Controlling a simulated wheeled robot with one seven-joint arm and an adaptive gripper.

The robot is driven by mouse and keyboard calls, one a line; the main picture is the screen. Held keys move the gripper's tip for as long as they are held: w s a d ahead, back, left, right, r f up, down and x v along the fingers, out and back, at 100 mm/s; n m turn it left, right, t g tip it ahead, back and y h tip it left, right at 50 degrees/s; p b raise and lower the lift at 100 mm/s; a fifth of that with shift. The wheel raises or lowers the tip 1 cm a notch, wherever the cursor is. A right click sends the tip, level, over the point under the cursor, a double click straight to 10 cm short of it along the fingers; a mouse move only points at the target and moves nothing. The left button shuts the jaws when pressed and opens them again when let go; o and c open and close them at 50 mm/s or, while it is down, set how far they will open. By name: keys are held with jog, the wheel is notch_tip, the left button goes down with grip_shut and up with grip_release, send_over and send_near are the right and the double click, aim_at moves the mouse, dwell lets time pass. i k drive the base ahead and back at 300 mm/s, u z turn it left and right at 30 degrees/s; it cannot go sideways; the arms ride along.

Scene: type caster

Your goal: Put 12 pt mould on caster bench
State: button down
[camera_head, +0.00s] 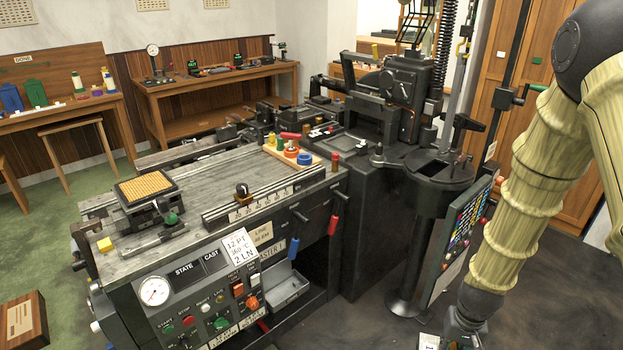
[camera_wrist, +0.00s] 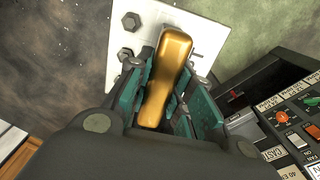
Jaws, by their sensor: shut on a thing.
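In the wrist view my gripper (camera_wrist: 165,108) is shut on a brass-coloured handle (camera_wrist: 172,58). A pale metal plate (camera_wrist: 190,28) with dark bolts lies right behind the handle; the two look like one piece, probably the mould, but no size mark is readable. In the head view my gripper (camera_head: 464,332) is at the bottom edge, low and right of the caster bench, its fingertips cut off. A pale labelled piece (camera_head: 428,342) shows partly beside it. The caster bench (camera_head: 205,178) has a worn grey top and a control front. A card (camera_head: 240,247) on it reads 12 PT, 360 °C, 2 LN.
The bench top holds a tray (camera_head: 138,190) of brass pieces, a long rail (camera_head: 262,200) and a wooden block with coloured knobs (camera_head: 292,154). The casting machine (camera_head: 400,85) stands behind. A tilted screen panel (camera_head: 462,235) stands between bench and arm. Bare bench top lies mid-left.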

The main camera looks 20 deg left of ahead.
aim_at(241, 182)
jog(key=u, duration=1.3)
jog(key=i, duration=0.25)
